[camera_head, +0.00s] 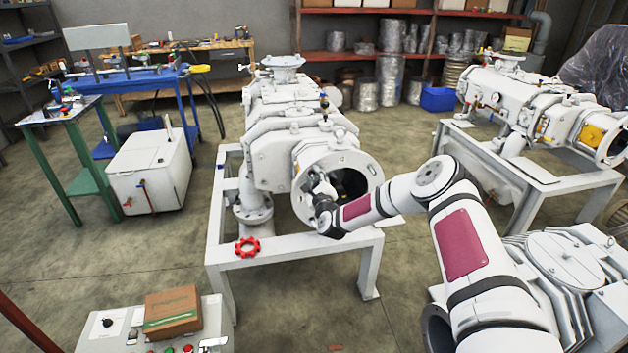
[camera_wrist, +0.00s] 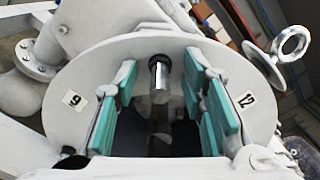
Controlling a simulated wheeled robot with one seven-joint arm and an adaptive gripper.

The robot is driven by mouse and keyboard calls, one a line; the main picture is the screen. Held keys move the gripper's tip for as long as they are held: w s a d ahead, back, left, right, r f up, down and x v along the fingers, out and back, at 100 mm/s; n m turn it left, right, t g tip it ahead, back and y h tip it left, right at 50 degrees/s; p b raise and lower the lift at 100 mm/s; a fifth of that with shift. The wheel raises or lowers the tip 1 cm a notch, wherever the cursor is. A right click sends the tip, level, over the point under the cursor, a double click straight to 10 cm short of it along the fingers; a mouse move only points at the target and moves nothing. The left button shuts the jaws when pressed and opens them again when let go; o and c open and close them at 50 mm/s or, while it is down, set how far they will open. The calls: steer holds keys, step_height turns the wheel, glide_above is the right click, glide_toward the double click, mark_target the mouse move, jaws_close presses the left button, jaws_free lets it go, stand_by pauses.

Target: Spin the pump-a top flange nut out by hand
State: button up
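The white pump (camera_head: 285,125) in the middle, likely pump-a, stands on a white frame, its round flange (camera_head: 371,163) facing front. My gripper (camera_head: 324,192) is at the left of the flange's dark opening. In the wrist view my gripper (camera_wrist: 160,95) is open, with teal pads on both sides and a visible gap. Between the pads, a shiny metal cylinder end (camera_wrist: 160,70) with a dark shaft below shows in front of the flange face (camera_wrist: 135,48). I cannot tell whether it is the nut or a stud. Neither pad visibly touches it. The flange carries labels 9 and 12.
A red handwheel-like ring (camera_head: 247,247) lies on the frame's front left. An eye ring (camera_wrist: 289,44) sits right of the flange in the wrist view. A control box with a cardboard box (camera_head: 172,312) stands front left. A second pump (camera_head: 530,105) stands right.

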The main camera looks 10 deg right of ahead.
jaws_close()
